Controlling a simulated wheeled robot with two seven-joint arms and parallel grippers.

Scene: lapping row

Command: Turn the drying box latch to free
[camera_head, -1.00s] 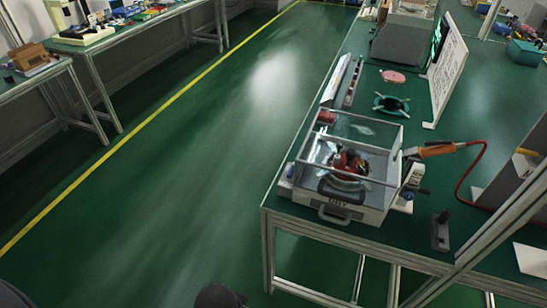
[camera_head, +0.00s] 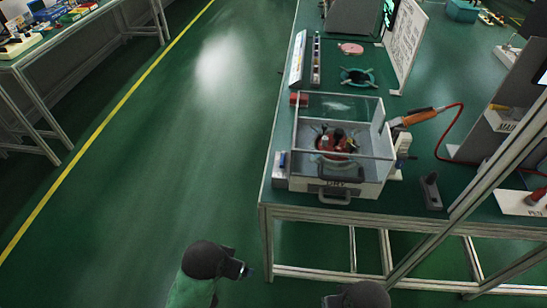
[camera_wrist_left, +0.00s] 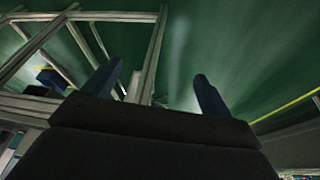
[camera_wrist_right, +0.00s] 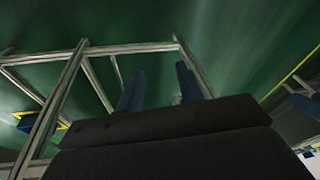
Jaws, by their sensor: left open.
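The drying box (camera_head: 369,166) stands near the front edge of the green bench in the head view. It has clear walls, a pale front with a dark label and a grey front handle (camera_head: 334,196). Red and dark parts (camera_head: 337,142) lie inside. A small blue-grey fitting (camera_head: 281,160) sits at its left side; I cannot tell whether this is the latch. My left gripper (camera_wrist_left: 157,82) is open and empty in its wrist view, below and left of the box in the head view. My right gripper (camera_wrist_right: 158,80) is open and empty; the head view shows only my dark arm.
An orange-handled tool (camera_head: 416,117) with a red cord lies right of the box. Metal frame posts (camera_head: 470,190) cross the right side. The green floor left of the bench is clear.

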